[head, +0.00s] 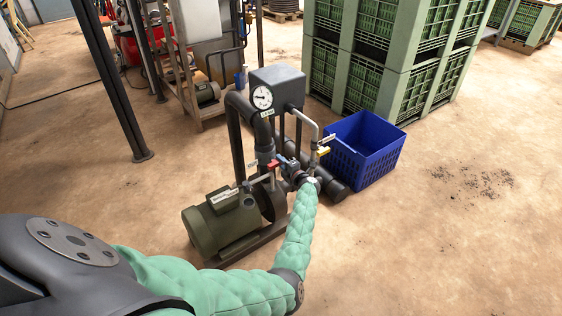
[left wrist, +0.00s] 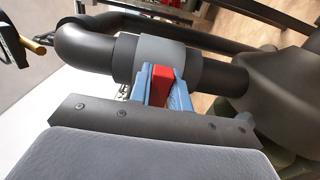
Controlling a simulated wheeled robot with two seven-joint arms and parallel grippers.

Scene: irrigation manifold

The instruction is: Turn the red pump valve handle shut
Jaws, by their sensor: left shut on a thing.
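The red pump valve handle (head: 272,165) sits beside the dark pipework above the green pump (head: 224,220) in the head view. In the left wrist view the red handle (left wrist: 162,86) lies between the two blue fingers of my left gripper (left wrist: 161,92), in front of a grey collar (left wrist: 162,57) on a dark pipe. My left gripper (head: 284,163) is shut on the handle, its arm reaching in from the lower left in a green sleeve. The fingers cover part of the handle, and I cannot tell its exact angle to the pipe. My right gripper is in neither view.
A yellow-handled valve (head: 323,151) is close to the right of my left gripper. A gauge (head: 262,97) is on the grey box behind. A blue crate (head: 362,150) stands right of the pipes, with stacked green crates (head: 388,70) behind. Floor at right is mostly clear.

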